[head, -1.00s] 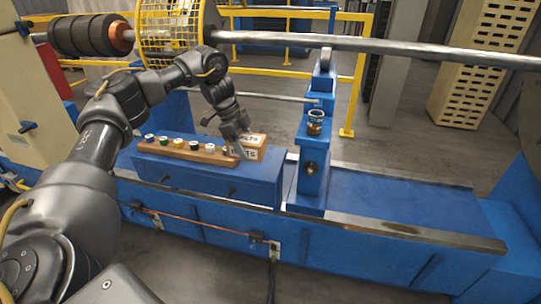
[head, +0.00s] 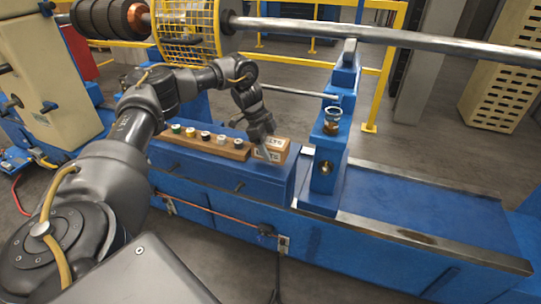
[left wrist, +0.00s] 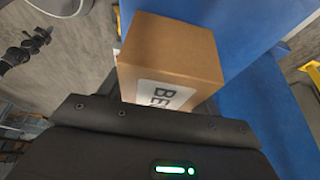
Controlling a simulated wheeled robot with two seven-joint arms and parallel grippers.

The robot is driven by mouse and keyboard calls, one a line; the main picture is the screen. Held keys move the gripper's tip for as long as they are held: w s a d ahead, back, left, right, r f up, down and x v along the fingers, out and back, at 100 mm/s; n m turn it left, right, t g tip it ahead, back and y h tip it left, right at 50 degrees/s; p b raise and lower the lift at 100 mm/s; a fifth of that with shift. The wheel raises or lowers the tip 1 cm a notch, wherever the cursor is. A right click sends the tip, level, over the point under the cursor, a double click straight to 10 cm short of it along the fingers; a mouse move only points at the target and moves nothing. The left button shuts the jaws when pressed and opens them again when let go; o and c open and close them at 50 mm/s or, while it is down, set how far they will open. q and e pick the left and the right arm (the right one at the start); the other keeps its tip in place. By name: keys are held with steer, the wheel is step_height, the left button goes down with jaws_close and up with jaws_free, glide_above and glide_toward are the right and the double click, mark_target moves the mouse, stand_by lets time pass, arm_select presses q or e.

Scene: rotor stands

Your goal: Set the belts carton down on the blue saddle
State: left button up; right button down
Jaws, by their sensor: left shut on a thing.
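The belts carton (head: 271,150), a small brown box with a white label, is at the right end of the long blue block. I take this block to be the blue saddle (head: 222,182). My left gripper (head: 264,147) comes down from above and is shut on the carton. In the left wrist view the carton (left wrist: 172,55) fills the space beyond the gripper, part of its label hidden by the gripper body. A blue surface shows beside it. I cannot tell whether the carton's underside touches the block. My right gripper is not in the head view.
A wooden rack (head: 198,143) with several small capped pots lies on the block, just left of the carton. A blue upright (head: 328,165) with a small jar (head: 332,119) stands to the right. A long steel shaft (head: 420,42) crosses behind. The blue bed (head: 420,208) at right is clear.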

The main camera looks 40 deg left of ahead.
arm_select(q)
steer(key=shift+f, duration=0.1)
step_height(320, 180, down, 4)
steer(key=shift+r+p, duration=0.25)
steer(key=shift+p, duration=0.05)
steer(key=shift+s, duration=0.1)
steer(key=o, duration=1.2)
